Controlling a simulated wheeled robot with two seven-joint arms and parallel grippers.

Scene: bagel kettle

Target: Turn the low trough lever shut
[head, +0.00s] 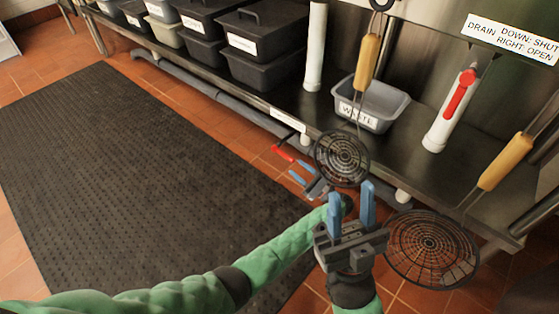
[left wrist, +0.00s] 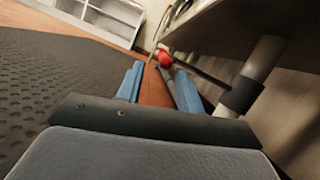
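The low trough lever (head: 283,153) is a small red handle under the front edge of the steel shelf. In the left wrist view its red end (left wrist: 165,59) shows ahead, between and slightly beyond the fingertips. My left gripper (head: 299,172) is low, just in front of and below the lever. Its blue fingers are apart, with nothing between them that I can see; the left wrist view shows the gap (left wrist: 156,82). I cannot tell whether a finger touches the lever. My right gripper (head: 351,204) is open and empty, upright in the foreground.
A grey pipe (head: 205,88) runs under the shelf. Hanging round strainers (head: 342,158) (head: 432,248) are close to my right gripper. A WASTE tub (head: 370,105) and a white pipe with another red lever (head: 460,93) stand on the shelf. A black mat (head: 120,170) covers the floor at left.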

